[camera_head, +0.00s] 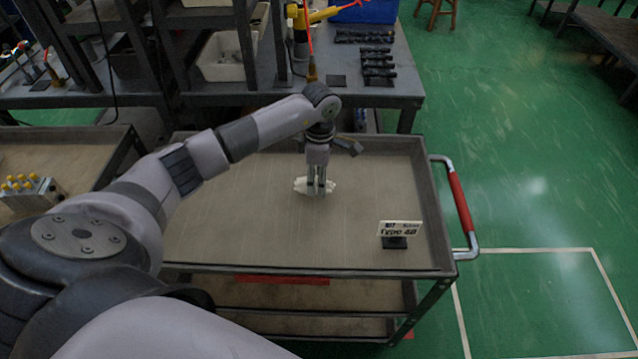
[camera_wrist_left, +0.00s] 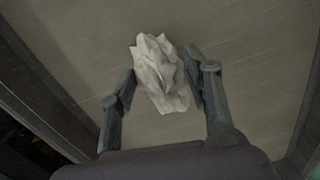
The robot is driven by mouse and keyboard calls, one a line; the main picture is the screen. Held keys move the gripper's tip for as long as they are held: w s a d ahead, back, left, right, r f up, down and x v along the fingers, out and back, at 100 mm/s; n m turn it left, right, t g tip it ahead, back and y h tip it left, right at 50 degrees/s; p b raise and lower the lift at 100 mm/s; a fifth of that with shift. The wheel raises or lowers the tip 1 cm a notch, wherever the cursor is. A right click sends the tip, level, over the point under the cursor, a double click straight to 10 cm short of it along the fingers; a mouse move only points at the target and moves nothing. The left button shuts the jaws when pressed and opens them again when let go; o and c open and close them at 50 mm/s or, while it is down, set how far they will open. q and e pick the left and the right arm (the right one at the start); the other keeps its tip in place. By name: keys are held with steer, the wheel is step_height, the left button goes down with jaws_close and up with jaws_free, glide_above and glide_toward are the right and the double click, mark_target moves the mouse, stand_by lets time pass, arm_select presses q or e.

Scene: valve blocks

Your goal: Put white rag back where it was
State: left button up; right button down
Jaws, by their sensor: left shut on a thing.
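The white rag (camera_head: 300,185) is a small crumpled cloth at the cart's top tray (camera_head: 250,235), near the middle of its back half. My left gripper (camera_head: 317,188) points down over it, with its fingers on the rag. In the left wrist view the rag (camera_wrist_left: 158,72) lies between the two fingers of the gripper (camera_wrist_left: 160,85), and I take it as shut on the rag. I cannot tell whether the rag is lifted off the tray. My right gripper is not in view.
A small sign (camera_head: 400,230) reading "Type 4B" stands at the tray's front right. The cart's red handle (camera_head: 461,203) is on the right. A workbench with a white bin (camera_head: 226,57) and dark parts (camera_head: 377,62) stands behind. Most of the tray is bare.

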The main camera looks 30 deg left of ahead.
arm_select(q)
step_height(320, 180, down, 2)
steer(key=shift+f, duration=0.5)
steer(key=o, duration=1)
steer(key=shift+o, duration=0.2)
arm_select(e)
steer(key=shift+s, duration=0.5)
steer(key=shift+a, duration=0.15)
arm_select(q)
steer(key=shift+r, duration=0.45)
steer(key=r, duration=0.3)
steer(key=r+b, duration=0.1)
steer(key=r, duration=0.7)
steer(key=shift+w+a+r+b, duration=0.1)
steer(key=shift+w+r+b, duration=0.15)
steer(key=shift+w+b, duration=0.05)
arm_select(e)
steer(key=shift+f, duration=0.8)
